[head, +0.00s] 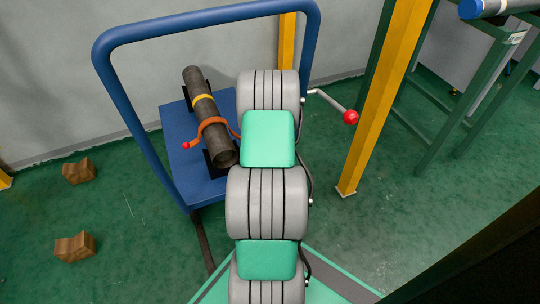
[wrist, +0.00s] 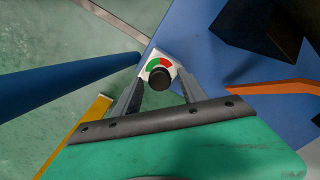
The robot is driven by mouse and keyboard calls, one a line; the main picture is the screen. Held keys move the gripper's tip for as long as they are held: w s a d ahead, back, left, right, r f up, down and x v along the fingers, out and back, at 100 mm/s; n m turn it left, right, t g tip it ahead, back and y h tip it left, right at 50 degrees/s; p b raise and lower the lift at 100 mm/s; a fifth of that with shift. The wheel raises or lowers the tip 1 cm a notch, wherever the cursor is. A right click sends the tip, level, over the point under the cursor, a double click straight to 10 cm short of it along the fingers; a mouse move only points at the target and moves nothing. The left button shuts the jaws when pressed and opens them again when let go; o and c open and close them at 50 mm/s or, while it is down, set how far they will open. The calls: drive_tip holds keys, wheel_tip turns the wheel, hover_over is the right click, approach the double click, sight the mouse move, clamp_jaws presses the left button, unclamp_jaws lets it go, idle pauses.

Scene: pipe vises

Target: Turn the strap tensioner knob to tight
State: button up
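The strap tensioner knob (wrist: 159,78) is a round black knob on a small white plate (wrist: 149,57) with a green and red dial, at the edge of the blue cart in the wrist view. The dial's green part is on the left and its red part on the right. My gripper (wrist: 161,79) is open, its two grey fingers apart on either side of the knob and plate. I cannot tell whether either finger touches the knob. In the head view my arm hides the knob and my gripper.
The blue cart (head: 173,123) has a tall tubular handle (head: 150,26). A red-tipped crank (head: 350,117) sticks out right of my arm, near a yellow post (head: 385,80). Wooden blocks (head: 75,247) lie on the green floor at left. A green rack stands at right.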

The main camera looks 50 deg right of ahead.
clamp_jaws()
idle(0.3)
